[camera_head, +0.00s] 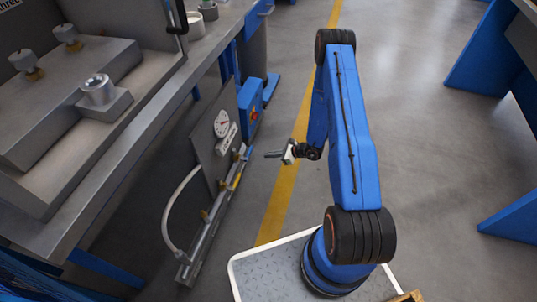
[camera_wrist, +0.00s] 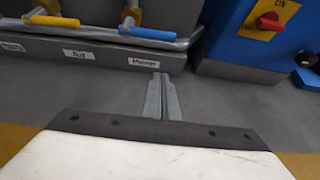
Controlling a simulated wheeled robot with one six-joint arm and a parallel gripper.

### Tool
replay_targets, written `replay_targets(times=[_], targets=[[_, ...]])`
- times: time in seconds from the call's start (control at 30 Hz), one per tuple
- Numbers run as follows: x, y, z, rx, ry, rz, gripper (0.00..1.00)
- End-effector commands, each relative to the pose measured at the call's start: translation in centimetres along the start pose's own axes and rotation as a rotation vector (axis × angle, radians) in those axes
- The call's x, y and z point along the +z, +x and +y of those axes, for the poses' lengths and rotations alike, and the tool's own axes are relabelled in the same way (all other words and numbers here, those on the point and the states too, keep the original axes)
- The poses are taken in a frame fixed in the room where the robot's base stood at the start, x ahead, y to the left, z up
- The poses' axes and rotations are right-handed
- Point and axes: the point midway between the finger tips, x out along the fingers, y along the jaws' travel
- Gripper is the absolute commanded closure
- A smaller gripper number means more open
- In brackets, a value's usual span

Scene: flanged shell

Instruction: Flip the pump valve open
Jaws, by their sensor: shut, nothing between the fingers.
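The valve with the blue lever handle (camera_wrist: 152,34) sits above a white label reading "Pump" (camera_wrist: 143,62) in the wrist view. The blue lever lies roughly along the grey pipe, pointing right. A second valve with a yellow lever (camera_wrist: 52,21) is to its left, near a label reading "Air" (camera_wrist: 80,54). My gripper (camera_wrist: 163,82) is shut and empty, its fingertips a little below and right of the "Pump" label, apart from the lever in the picture. In the head view, my gripper (camera_head: 272,155) points left toward the valve panel.
A blue box with a red knob (camera_wrist: 269,21) on a yellow plate marked "ON" stands right of the valves. The head view shows a pressure gauge (camera_head: 221,124), a white hose (camera_head: 172,205) and a steel bench (camera_head: 130,140). Open floor lies around my arm.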

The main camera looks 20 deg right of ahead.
Motion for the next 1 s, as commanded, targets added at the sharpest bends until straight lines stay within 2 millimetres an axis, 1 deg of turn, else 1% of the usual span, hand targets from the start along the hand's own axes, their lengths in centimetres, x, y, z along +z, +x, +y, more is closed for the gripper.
replay_targets(times=[0.03,0.2,0.47,0.6,0.8,1.0], targets=[[0.0,1.0,0.2,0.004,-0.002,0.0,1.0],[0.0,3.9,0.1,0.003,0.0,0.0,1.0],[0.0,7.7,0.1,0.003,-0.002,0.0,1.0],[1.6,7.2,-0.1,0.0,-0.002,-0.001,1.0],[3.3,6.6,0.0,0.0,-0.002,-0.001,1.0],[3.8,6.4,0.0,0.001,-0.001,-0.001,1.0]])
